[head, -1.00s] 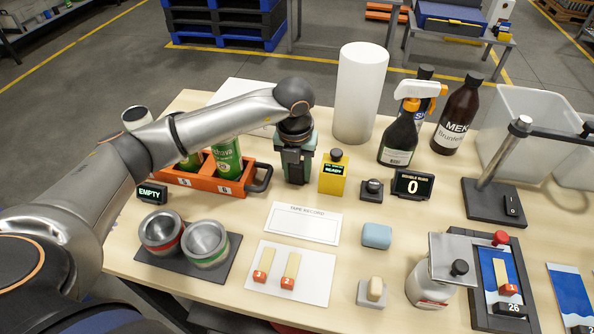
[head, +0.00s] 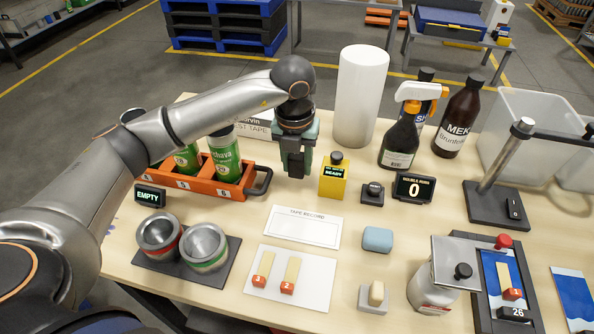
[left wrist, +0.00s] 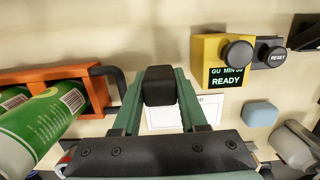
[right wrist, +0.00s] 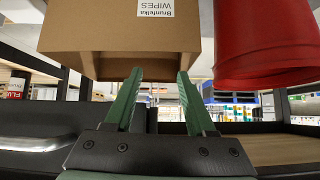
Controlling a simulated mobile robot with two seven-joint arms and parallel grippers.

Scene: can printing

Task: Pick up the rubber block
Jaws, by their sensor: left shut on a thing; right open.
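The rubber block appears as a small black block (left wrist: 160,86) between the fingertips of my left gripper in the left wrist view. My left gripper (head: 296,165) is shut on it, pointing down over the table between the orange can rack and the yellow gauge. In the head view the dark block is hard to tell from the fingers. My right gripper (right wrist: 155,78) is open and empty in the right wrist view, and it is not in the head view.
The orange rack (head: 215,187) with green cans stands left of my left gripper. The yellow gauge (head: 333,186) reads READY on the right. A tall white roll (head: 360,95) and bottles stand behind. A cardboard box (right wrist: 120,35) and red bin (right wrist: 265,45) are near my right gripper.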

